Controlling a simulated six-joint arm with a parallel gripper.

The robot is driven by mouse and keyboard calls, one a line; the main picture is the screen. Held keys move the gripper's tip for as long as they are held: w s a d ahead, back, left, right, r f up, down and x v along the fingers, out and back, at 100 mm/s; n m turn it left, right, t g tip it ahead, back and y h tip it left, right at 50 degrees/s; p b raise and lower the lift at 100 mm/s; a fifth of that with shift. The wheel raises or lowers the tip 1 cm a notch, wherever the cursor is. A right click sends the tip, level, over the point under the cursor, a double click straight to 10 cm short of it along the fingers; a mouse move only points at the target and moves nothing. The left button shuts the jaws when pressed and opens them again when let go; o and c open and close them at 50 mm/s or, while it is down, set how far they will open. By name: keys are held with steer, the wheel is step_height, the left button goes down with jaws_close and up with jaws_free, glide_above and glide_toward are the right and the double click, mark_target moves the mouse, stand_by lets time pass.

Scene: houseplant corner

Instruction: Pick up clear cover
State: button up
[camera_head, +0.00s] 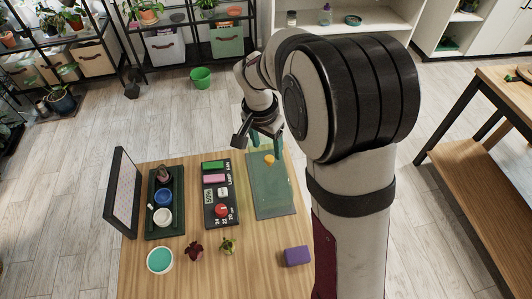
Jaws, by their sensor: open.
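A faint, pale see-through patch, probably the clear cover (260,153), shows at the far end of a dark green mat (272,196) on the wooden table. Its outline is hard to make out. A small yellow thing (269,159) shows beside or under it; I cannot tell which. I cannot tell whether the fingers touch the cover.
Left of the mat are a control panel (208,209), a dark green tray (178,174) with pots and an upright framed board (123,190). The table's middle front is clear.

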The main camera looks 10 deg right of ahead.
mark_target(269, 158)
steer(key=f, duration=0.5)
steer(key=shift+w+d, duration=0.15)
steer(key=shift+d, duration=0.15)
jaws_close()
stand_by(1.0)
